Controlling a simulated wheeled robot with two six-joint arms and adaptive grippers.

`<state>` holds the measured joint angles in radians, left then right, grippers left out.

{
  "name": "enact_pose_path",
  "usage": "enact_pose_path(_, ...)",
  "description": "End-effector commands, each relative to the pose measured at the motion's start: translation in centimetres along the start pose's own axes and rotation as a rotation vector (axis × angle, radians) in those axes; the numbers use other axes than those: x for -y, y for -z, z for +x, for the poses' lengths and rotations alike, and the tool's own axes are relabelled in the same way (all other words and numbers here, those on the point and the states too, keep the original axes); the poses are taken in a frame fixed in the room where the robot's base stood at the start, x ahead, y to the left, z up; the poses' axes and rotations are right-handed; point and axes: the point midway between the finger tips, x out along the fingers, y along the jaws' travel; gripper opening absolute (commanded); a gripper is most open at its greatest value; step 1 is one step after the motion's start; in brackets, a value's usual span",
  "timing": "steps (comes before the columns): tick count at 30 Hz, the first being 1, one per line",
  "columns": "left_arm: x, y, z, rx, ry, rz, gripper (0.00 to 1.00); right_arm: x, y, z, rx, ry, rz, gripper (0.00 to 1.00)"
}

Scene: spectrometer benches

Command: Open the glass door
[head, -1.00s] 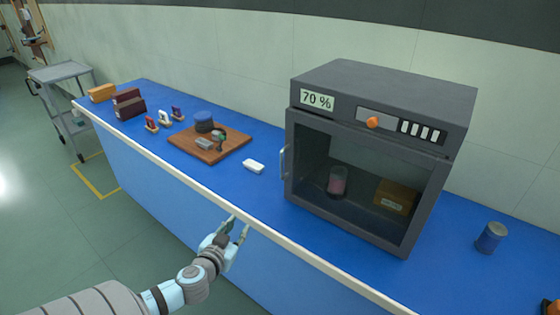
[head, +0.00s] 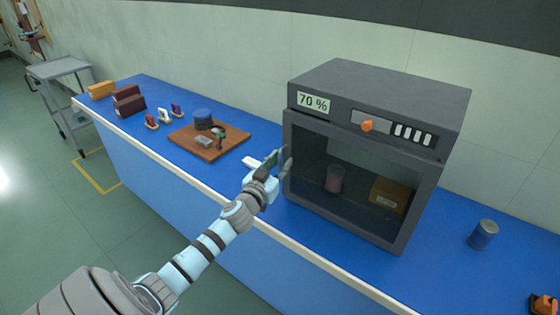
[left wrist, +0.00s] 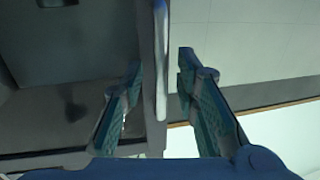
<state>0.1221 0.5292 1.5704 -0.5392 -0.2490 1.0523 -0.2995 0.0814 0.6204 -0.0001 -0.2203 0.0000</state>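The dark grey cabinet (head: 445,120) stands on the blue bench with its glass door (head: 350,152) shut across the front. My left gripper (head: 278,160) is at the door's left edge and hides most of the handle in the head view. In the left wrist view the pale upright handle (left wrist: 161,50) lies between the two open fingers, with a gap on both sides. Whether the fingertips reach past the bar is hard to tell. My right gripper is not in view.
The blue bench (head: 235,178) has a pale front edge below my left arm. A wooden board (head: 208,148) with a blue round item and small tools lies left of the cabinet. A blue can (head: 482,235) stands to its right. A grey cart (head: 60,68) stands far left.

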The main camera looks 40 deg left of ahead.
Motion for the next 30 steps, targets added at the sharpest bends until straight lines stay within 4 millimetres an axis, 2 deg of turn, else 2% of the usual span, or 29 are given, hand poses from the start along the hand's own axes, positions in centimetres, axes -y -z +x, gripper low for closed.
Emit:
enact_pose_path(5, 0.0, -0.1, 0.0, 0.000, 0.000, 0.000, 0.28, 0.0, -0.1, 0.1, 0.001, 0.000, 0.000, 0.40)
enact_pose_path(11, 0.0, -0.1, 0.0, 0.000, 0.000, 0.000, 0.00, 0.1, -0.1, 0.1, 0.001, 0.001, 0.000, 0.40)
enact_pose_path(23, -0.1, -0.1, -0.1, 0.000, 0.002, -0.001, 0.00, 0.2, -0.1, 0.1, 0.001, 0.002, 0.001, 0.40)
enact_pose_path(30, -1.5, -0.2, -0.8, 0.000, 0.032, -0.004, 0.00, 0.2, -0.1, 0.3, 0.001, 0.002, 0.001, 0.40)
